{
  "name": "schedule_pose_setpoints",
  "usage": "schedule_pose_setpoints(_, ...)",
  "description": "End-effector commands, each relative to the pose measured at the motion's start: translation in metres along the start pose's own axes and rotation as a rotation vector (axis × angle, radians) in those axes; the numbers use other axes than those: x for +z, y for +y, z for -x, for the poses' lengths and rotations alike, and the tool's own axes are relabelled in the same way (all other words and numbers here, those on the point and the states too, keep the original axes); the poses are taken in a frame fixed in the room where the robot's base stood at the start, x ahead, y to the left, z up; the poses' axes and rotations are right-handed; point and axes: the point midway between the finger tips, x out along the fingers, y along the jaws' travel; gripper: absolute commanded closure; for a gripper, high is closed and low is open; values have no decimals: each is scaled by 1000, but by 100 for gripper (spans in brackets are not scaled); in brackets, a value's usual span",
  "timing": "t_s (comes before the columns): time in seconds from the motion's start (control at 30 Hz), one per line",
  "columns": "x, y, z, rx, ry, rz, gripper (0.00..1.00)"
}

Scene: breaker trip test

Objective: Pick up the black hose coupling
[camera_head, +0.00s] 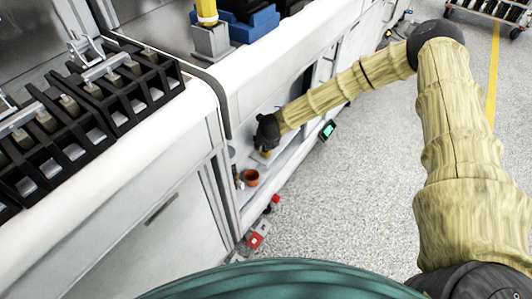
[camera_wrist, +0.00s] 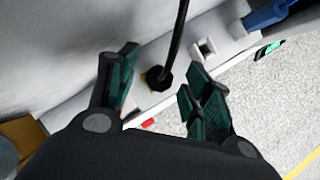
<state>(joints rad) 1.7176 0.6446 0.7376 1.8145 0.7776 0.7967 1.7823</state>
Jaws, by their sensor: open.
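The black hose coupling (camera_wrist: 158,79) shows in the wrist view as a dark, faceted piece with a thin black hose rising from it. It stands on a pale shelf, with a bit of yellow-brown at its base. My gripper (camera_wrist: 161,68) is open, with one green-padded finger to the left of the coupling and the other to the right. Gaps show on both sides, so it is not gripped. In the head view my gripper (camera_head: 267,131) is over the low shelf of the white cabinet, and I cannot make out the coupling there.
An orange-brown cup (camera_head: 250,177) sits on the shelf near the gripper. A white block with a dark opening (camera_wrist: 204,49) and a blue object (camera_wrist: 268,13) lie right of the coupling. A red box (camera_head: 258,236) is on the floor.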

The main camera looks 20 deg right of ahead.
Motion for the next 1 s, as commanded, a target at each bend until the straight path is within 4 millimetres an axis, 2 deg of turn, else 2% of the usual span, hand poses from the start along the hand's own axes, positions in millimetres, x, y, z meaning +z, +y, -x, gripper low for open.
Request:
schedule_pose_setpoints(0.1, 0, 0, -12, 0, 0, 0, 50)
schedule_pose_setpoints(0.33, 1, 1, -13, 1, 0, 1, 50)
schedule_pose_setpoints(0.37, 1, 1, -13, 1, 0, 1, 54)
schedule_pose_setpoints(0.6, 0, 1, -13, 1, 0, 1, 97)
schedule_pose_setpoints(0.63, 0, 0, -13, 1, 0, 1, 100)
schedule_pose_setpoints(1.0, 4, 0, -8, 1, -1, 1, 100)
